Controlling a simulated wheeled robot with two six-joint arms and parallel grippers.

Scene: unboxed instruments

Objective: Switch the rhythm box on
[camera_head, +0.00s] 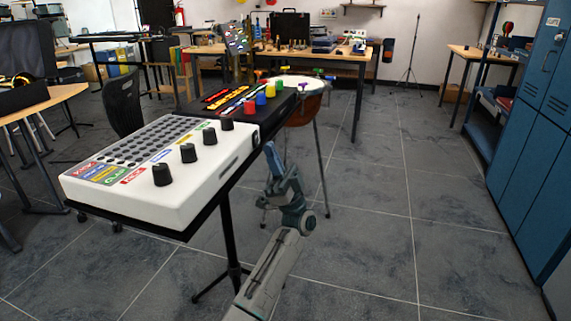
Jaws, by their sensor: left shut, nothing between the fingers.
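A white box (180,195) with rows of dark round pads, coloured labels and several black knobs lies on a black stand at the left. A black box (240,100) with coloured labels and red, blue, yellow and green knobs lies just behind it. I cannot tell by marking which one is the rhythm box. The white box has a dark slot (229,166) in its right side. My left gripper (270,152) is shut and empty, pointing up beside the right side of the boxes, near where they meet. Whether it touches either is unclear. My right gripper is not in view.
A round drum (308,108) on legs stands behind the black box. The stand's pole (228,235) and feet are below the white box. Blue lockers (530,150) line the right. A wooden table (345,57) is at the back. The floor on the right is clear.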

